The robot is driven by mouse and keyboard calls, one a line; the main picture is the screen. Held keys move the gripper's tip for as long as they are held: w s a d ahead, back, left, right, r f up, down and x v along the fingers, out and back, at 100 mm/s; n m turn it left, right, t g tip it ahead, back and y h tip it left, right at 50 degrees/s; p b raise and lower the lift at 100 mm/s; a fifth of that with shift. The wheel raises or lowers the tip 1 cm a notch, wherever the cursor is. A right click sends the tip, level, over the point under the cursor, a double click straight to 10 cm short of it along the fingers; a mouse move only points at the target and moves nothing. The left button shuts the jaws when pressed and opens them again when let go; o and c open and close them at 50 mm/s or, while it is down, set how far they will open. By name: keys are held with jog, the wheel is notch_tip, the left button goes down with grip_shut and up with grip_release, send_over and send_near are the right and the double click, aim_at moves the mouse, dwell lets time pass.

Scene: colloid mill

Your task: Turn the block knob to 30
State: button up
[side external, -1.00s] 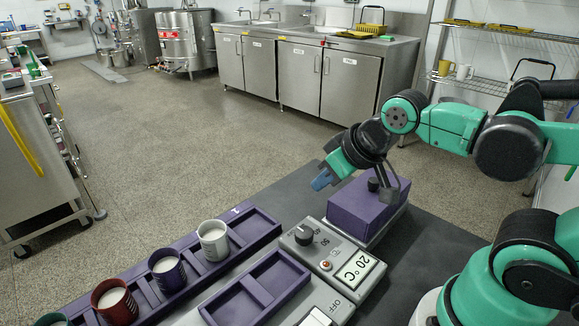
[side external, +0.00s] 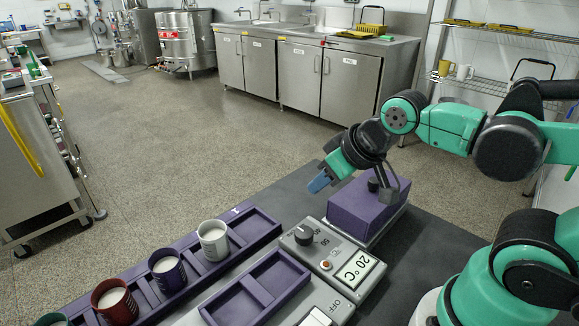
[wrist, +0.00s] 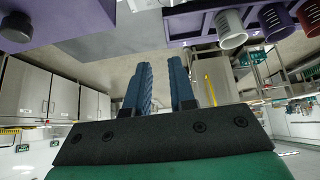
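A grey control panel (side external: 297,244) carries a black dial knob (side external: 304,235) with numbers printed around it; its exact pointer setting is too small to read. The display (side external: 359,268) beside it reads 20 °C. Behind the panel is a purple block (side external: 362,207) with a small black knob (side external: 373,184) on top; a purple body with a black knob (wrist: 15,27) also shows at the upper left of the wrist view. My gripper (side external: 320,181) is in the air at the block's left, apart from both knobs. In the wrist view its blue fingers (wrist: 160,75) are apart with nothing between them.
A long purple rack (side external: 262,220) holds several cups of white liquid, one nearest the panel (side external: 213,240). An empty purple tray (side external: 262,287) lies in front of the panel. An orange button (side external: 326,264) sits by the display.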

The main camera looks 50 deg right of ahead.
aim_at(304, 232)
jog(key=o, duration=0.4)
jog(key=shift+w+a+n, duration=0.1)
jog(key=shift+n, duration=0.2)
jog(key=shift+c, duration=0.2)
jog(key=o, duration=0.3)
jog(key=shift+w+a+f+n+g, duration=0.15)
jog(key=shift+f+n+g, duration=0.05)
jog(key=shift+n+g, duration=0.4)
jog(key=shift+o, duration=0.4)
jog(key=f+n+g, duration=0.1)
jog(key=n, duration=0.1)
jog(key=a+f+n+g, duration=0.1)
jog(key=n+g, duration=0.1)
jog(key=w+f+n+g, duration=0.1)
jog(key=shift+a+n+g, duration=0.2)
jog(key=shift+n+g, duration=0.2)
jog(key=shift+w+a+f+n+g, duration=0.15)
jog(key=shift+f+n+g, duration=0.25)
jog(key=shift+n, duration=0.2)
jog(key=shift+f, duration=2.8)
grip_shut()
